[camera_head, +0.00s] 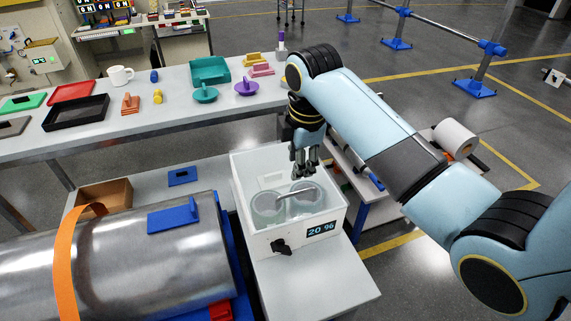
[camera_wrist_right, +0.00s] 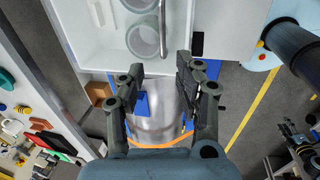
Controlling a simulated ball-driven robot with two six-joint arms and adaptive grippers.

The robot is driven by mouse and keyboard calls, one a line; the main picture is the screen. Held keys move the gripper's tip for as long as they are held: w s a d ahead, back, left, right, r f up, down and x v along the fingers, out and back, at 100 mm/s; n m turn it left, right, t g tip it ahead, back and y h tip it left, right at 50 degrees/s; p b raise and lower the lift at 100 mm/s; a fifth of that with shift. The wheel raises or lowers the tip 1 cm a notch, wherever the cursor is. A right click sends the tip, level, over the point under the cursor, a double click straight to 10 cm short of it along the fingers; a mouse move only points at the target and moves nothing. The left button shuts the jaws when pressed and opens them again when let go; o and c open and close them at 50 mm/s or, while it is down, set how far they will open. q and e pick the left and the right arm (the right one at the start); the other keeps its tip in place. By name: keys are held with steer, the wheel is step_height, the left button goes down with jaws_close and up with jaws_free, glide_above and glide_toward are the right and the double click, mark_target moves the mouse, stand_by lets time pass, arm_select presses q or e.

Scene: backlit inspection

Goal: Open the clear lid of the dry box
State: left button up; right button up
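Two round glass jars (camera_head: 268,208) show inside. My right gripper (camera_head: 304,172) hangs just above the far part of the box, pointing down. In the right wrist view its fingers (camera_wrist_right: 160,75) are spread apart with nothing between them, and the box's white wall (camera_wrist_right: 92,52) is beyond them. My left gripper is not in view.
A large steel cylinder (camera_head: 140,262) with an orange strap (camera_head: 68,262) lies left of the box. A blue bracket (camera_head: 173,219) sits on it. Behind is a long table (camera_head: 60,146) with trays and a white mug (camera_head: 120,76). The bench in front of the box (camera_head: 310,286) is clear.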

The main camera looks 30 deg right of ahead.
glide_above(295, 193)
steer(key=f, duration=0.4)
steer(key=s+f, duration=0.1)
steer(key=f, duration=0.1)
steer(key=shift+a+f, duration=0.2)
steer(key=shift+f, duration=0.1)
steer(key=shift+w+d+f+b, duration=0.1)
steer(key=shift+w+f+b, duration=0.1)
steer(key=shift+f, duration=0.7)
steer(key=shift+w+f+b, duration=0.1)
steer(key=shift+w+f, duration=0.1)
steer(key=shift+f, duration=0.7)
steer(key=shift+c, duration=0.9)
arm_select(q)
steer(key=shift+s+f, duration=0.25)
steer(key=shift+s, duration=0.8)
arm_select(e)
jaws_close()
